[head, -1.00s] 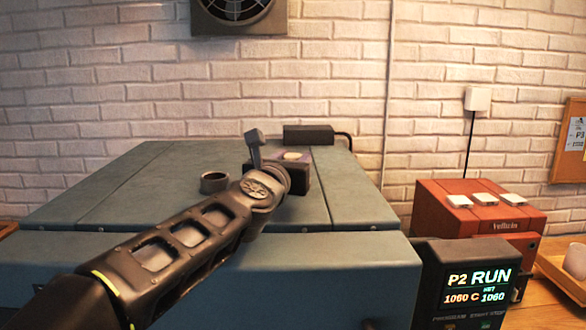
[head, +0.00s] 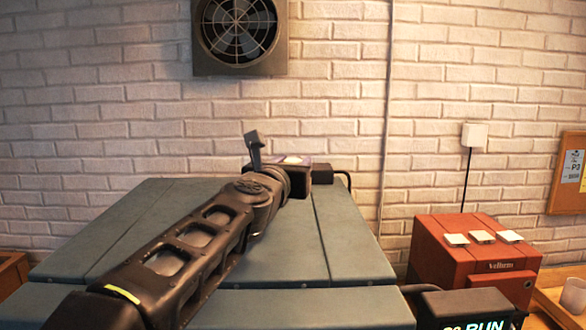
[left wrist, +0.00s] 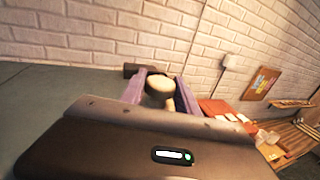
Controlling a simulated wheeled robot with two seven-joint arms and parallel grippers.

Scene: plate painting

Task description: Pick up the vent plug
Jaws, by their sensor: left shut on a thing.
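The vent plug, a cream round-topped piece (left wrist: 160,86), sits between the purple fingers of my left gripper (left wrist: 158,98) in the left wrist view. In the head view its pale top (head: 293,160) shows at my left gripper (head: 292,162), above the back part of the blue-grey kiln lid (head: 270,255). My left gripper is shut on the plug. The plug's lower part is mostly hidden in both views. My right gripper is not in view.
A dark box (head: 322,175) with a cable is behind the gripper. A red box (head: 470,262) with white tiles stands at right, beside the kiln's controller display (head: 475,325). A wall fan (head: 240,32) is above on the brick wall.

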